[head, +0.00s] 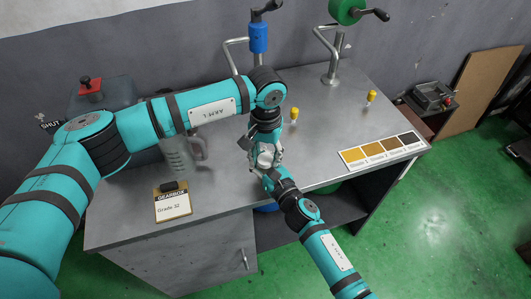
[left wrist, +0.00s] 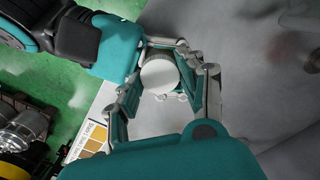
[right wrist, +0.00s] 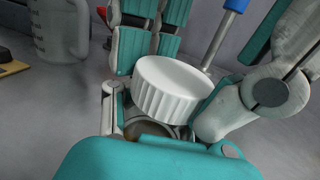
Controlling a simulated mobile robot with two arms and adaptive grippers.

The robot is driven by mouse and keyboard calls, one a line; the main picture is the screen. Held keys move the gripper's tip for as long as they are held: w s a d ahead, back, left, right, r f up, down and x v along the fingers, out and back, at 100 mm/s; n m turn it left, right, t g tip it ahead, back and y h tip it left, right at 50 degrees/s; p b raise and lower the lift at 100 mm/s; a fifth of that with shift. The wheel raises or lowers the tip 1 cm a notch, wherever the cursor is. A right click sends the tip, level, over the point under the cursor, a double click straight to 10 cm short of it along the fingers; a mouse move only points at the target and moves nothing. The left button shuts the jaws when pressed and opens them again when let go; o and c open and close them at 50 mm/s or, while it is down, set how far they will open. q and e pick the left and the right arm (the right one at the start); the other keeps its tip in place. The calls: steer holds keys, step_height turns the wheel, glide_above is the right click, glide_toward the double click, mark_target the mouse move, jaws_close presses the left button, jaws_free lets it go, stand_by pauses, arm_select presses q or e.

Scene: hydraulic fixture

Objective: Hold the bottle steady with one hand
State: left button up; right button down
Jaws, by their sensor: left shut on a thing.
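The bottle is mostly hidden between my two grippers; its white ridged cap (right wrist: 172,90) fills the middle of the right wrist view. A little amber of the bottle (right wrist: 150,130) shows below the cap. The round cap top shows in the left wrist view (left wrist: 160,76) between the fingers, and small in the head view (head: 266,155). My left gripper (head: 262,148) comes from above and is shut on the bottle. My right gripper (head: 272,176) comes from the front edge; its fingers stand apart on both sides of the cap. Whether they touch it is unclear.
A clear measuring jug (head: 178,158) and a Grade 32 card (head: 173,205) are on the grey workbench (head: 220,205) at left. A color chart (head: 383,150) lies at right. Small yellow-capped items (head: 371,97) and bent pipes (head: 332,55) stand behind.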

arm_select(q)
steer(key=shift+f, duration=0.2)
steer(key=shift+s+a+f, duration=0.1)
steer(key=shift+a+f, duration=0.05)
steer(key=shift+f, duration=0.3)
steer(key=shift+c, duration=0.3)
steer(key=shift+r+y, duration=0.2)
steer(key=shift+y, duration=0.3)
steer(key=shift+c, duration=0.2)
steer(key=shift+r+n+t+y, duration=0.1)
steer(key=shift+n+t+y, duration=0.2)
